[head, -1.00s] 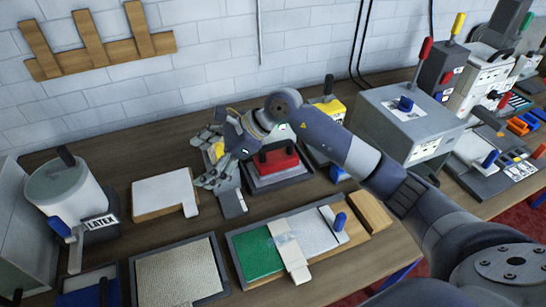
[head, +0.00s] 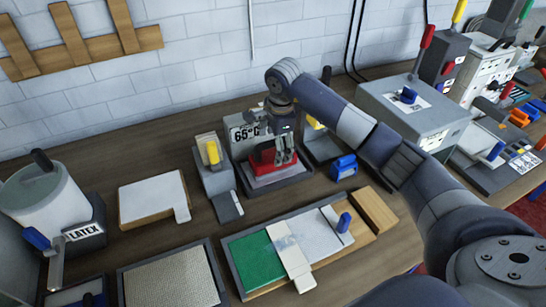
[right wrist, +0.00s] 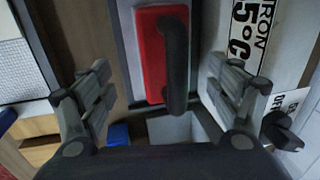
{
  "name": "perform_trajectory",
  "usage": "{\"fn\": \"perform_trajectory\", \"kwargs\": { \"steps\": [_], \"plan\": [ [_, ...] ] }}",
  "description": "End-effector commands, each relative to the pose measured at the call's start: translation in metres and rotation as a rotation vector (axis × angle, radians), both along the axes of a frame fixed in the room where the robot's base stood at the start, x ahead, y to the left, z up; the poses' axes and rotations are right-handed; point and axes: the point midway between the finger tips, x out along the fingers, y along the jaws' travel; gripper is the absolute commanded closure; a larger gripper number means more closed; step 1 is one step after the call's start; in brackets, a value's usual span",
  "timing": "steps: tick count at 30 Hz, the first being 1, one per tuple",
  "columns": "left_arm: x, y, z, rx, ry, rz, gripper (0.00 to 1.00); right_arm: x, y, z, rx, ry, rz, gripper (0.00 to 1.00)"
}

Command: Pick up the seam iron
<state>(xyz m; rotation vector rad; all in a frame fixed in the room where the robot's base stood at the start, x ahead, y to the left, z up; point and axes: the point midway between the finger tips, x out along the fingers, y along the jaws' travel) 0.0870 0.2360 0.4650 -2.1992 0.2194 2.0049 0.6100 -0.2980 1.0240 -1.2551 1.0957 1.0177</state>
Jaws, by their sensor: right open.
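The seam iron is a red block with a black handle; in the head view the red body (head: 262,157) sits on a grey stand (head: 280,180) in front of a panel marked 65°C (head: 241,133). My right gripper (head: 284,158) is over it, pointing down, and hides part of the iron and its handle. In the right wrist view the red iron (right wrist: 150,58) and its black handle (right wrist: 175,58) lie between the two spread fingers of the open gripper (right wrist: 158,72). Both fingers look apart from the handle. My left gripper is not in view.
A blue object (head: 344,166) and a grey machine (head: 415,112) stand to the right. A tray with a green mat (head: 252,262) lies in front; a latex pot (head: 45,205) stands far left.

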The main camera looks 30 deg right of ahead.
Motion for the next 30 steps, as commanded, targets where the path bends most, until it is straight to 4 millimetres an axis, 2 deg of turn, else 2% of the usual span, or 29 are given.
{"fn": "perform_trajectory", "kwargs": {
  "steps": [8,12,18,26,30],
  "plan": [
    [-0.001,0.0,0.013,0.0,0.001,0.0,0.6,0.005,-0.001,-0.02,0.001,0.003,-0.001,0.17],
    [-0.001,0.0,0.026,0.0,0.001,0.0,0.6,0.011,-0.004,-0.037,0.002,0.005,-0.001,0.17],
    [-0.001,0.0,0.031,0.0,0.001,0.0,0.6,0.016,-0.004,-0.059,0.001,0.001,0.001,0.17],
    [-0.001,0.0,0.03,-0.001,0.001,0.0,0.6,0.017,-0.005,-0.062,0.0,-0.001,0.001,0.17],
    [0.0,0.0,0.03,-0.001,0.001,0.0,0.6,0.017,-0.005,-0.062,0.0,-0.001,0.001,0.49]
  ]
}}
